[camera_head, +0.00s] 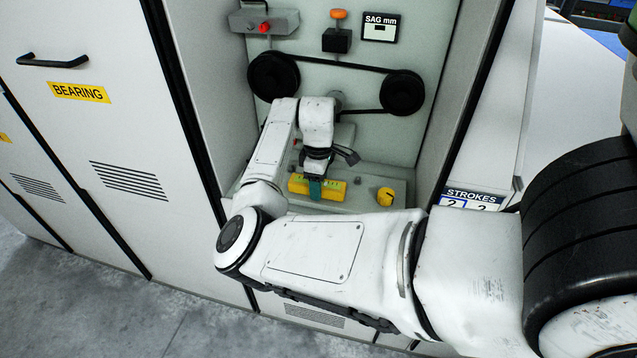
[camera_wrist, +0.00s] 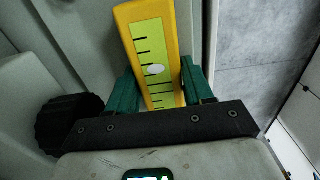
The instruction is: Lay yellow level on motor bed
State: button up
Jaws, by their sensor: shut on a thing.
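The yellow level (camera_head: 330,190) is in my gripper (camera_head: 315,188), low inside the open machine bay. Its vial strip with black marks and a pale bubble shows in the wrist view, where the level (camera_wrist: 180,40) lies between the green fingers of my gripper (camera_wrist: 152,88). The gripper is shut on the level. The motor bed (camera_head: 360,192) is the pale grey ledge under it at the bottom of the bay. I cannot tell whether the level touches the bed. My forearm hides part of the bed's front.
Two black pulleys (camera_head: 274,76) with a belt are on the back panel, below an orange knob (camera_head: 339,14) and a "SAG mm" sign (camera_head: 380,27). A small yellow part (camera_head: 385,196) stands right of the level. Bay walls stand close on both sides.

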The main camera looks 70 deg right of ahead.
jog(key=o, duration=1.3)
jog(key=shift+f, duration=0.1)
